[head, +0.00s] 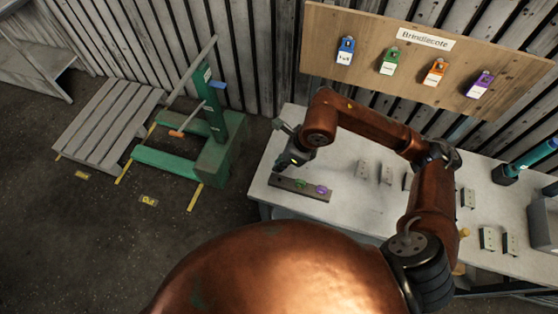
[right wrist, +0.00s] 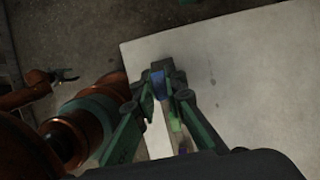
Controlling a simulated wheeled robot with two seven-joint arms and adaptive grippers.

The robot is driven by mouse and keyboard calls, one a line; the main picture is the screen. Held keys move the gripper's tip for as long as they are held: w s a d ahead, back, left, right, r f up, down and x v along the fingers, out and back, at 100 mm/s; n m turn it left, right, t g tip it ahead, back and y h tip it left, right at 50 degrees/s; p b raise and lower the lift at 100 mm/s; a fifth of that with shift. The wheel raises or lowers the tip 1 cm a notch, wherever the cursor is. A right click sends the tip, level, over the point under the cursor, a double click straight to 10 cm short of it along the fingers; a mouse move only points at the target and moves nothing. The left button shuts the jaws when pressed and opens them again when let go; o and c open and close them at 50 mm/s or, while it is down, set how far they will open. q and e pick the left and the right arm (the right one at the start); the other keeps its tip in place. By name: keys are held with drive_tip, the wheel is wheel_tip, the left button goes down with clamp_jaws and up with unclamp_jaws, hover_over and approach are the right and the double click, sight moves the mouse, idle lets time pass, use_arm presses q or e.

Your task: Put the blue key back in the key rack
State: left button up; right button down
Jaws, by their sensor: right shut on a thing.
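The key rack (head: 285,184) is a dark bar on the grey table, with a green key (head: 300,183) and a purple key (head: 321,189) in it. My right gripper (head: 283,163) is above the rack's left end, pointing down. In the right wrist view it is shut on the blue key (right wrist: 158,84), whose blue part shows between the fingertips (right wrist: 163,88). The rack (right wrist: 158,135) and the green key (right wrist: 175,123) show partly behind the fingers. Whether the blue key touches the rack cannot be told. My left gripper (right wrist: 66,75) shows small and dim in the right wrist view.
A wooden board (head: 330,25) with blue, green, orange and purple tagged locks hangs behind the table (head: 350,210). Several small grey blocks stand to the right on the table. A green stand (head: 212,150) and slatted pallet (head: 105,120) are on the floor left.

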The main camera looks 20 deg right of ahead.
drive_tip(key=shift+f+b, duration=0.9)
drive_tip(key=shift+f, duration=0.9)
drive_tip(key=shift+f+b, duration=0.85)
drive_tip(key=shift+f, duration=0.8)
drive_tip(key=shift+f+b, duration=0.45)
drive_tip(key=shift+f, duration=0.15)
drive_tip(key=c, duration=1.9)
unclamp_jaws()
drive_tip(key=v, duration=1.2)
